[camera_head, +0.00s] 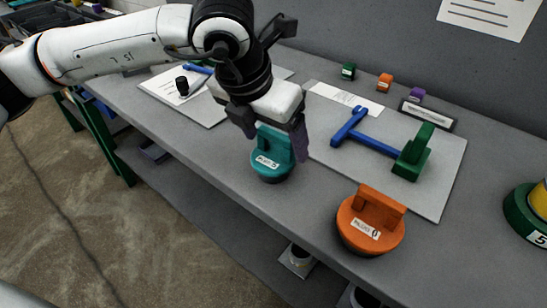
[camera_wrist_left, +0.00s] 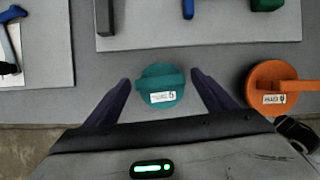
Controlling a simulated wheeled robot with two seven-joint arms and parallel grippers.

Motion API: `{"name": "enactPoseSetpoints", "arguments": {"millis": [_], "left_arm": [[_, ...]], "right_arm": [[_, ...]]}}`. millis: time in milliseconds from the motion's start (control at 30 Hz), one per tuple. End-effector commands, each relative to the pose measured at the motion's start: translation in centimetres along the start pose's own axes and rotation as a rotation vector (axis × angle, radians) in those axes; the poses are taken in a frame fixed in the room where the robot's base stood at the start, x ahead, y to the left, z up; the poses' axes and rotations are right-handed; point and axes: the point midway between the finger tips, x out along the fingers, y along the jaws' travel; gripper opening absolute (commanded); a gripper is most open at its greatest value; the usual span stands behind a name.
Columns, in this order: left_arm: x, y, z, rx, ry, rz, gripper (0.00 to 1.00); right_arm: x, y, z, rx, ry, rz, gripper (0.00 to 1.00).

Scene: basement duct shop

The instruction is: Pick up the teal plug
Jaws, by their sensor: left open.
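The teal plug (camera_head: 270,162) is a round disc with an upright bar handle and a white label. It stands on the grey bench near the front edge. It also shows in the left wrist view (camera_wrist_left: 161,86), between the two fingers. My left gripper (camera_head: 275,143) is open above and around the plug, with one finger on each side of its handle. In the wrist view (camera_wrist_left: 162,90) gaps show between the fingers and the plug. My right gripper is not in view.
An orange plug (camera_head: 370,218) stands close by on the right. A grey board (camera_head: 438,190) behind holds a blue T-shaped piece (camera_head: 365,137) and a green block (camera_head: 412,160). A green and yellow object (camera_head: 532,208) stands at the right edge. The bench front edge is near.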

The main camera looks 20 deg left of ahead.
Motion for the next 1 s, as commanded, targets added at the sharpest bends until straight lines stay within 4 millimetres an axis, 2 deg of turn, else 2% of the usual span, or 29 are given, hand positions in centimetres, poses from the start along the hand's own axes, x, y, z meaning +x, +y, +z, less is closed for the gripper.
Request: {"name": "enactPoseSetpoints", "arguments": {"millis": [33,67,400,733,867,1000], "left_arm": [[0.0,0.0,0.0,0.000,0.000,0.000,0.78],[0.0,0.0,0.0,0.000,0.000,0.000,0.73],[-0.1,0.0,0.0,0.000,0.000,0.000,0.16],[-0.8,0.0,0.4,0.000,-0.005,0.000,0.14],[-2.8,0.0,1.3,0.000,-0.006,0.000,0.14],[-5.5,-0.1,2.4,-0.001,-0.006,0.000,0.14]], "right_arm": [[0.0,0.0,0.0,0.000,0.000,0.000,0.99],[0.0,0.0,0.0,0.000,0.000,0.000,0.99],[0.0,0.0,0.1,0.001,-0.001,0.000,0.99],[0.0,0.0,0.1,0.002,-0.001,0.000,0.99],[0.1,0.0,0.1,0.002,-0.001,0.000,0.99],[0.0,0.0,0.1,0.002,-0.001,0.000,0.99]]}}
